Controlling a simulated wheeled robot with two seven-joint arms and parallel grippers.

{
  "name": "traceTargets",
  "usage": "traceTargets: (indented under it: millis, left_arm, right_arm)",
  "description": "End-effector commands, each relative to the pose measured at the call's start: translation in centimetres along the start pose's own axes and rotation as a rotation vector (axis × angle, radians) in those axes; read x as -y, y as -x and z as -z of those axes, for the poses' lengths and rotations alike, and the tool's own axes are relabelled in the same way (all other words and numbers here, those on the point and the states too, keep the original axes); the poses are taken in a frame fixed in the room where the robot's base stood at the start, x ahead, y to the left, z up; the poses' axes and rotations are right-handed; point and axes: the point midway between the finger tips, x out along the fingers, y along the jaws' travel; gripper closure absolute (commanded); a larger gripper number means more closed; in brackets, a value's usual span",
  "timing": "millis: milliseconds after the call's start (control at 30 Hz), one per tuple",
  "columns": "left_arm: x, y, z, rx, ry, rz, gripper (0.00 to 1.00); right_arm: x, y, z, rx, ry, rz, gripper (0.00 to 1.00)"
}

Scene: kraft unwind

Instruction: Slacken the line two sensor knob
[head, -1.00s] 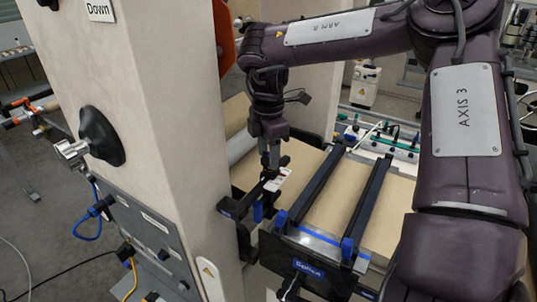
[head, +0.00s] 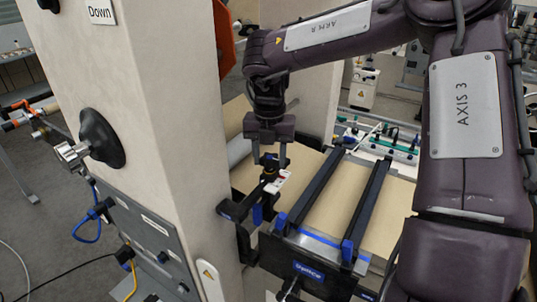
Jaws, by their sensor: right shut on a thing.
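A small black knob (head: 270,160) stands on top of a dark sensor with a white label (head: 282,181) on its arm. The sensor sits on a black bracket (head: 234,208) beside the brown web. My right gripper (head: 270,163) points down from above, with one finger on each side of the knob, and is shut on it. The sensor's lower part shows a blue piece (head: 257,214). No other sensor knob can be clearly made out as the line two one. My left gripper is out of view.
A splice table (head: 325,265) with two dark bars (head: 367,208) lies right of the sensor. A beige machine column (head: 165,120) with a black handwheel knob (head: 101,138) stands close on the left. Brown web (head: 335,200) runs beneath.

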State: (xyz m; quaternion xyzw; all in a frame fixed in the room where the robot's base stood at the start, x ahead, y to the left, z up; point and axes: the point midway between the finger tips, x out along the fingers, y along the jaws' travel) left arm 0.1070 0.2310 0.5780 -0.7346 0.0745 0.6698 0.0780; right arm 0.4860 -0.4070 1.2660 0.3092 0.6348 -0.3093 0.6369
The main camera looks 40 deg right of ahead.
Motion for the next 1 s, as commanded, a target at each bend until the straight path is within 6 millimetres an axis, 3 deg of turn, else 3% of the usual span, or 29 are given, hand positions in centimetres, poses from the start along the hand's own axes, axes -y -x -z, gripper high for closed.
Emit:
traceTargets:
  millis: [400, 1000]
  left_arm:
    - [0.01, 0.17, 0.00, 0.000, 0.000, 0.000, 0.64]
    - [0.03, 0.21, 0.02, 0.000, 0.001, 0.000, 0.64]
  right_arm:
    - [0.49, -0.53, 0.24, -0.013, 0.262, 0.009, 0.78]
    - [0.55, -0.57, 0.23, -0.013, 0.334, 0.009, 0.78]
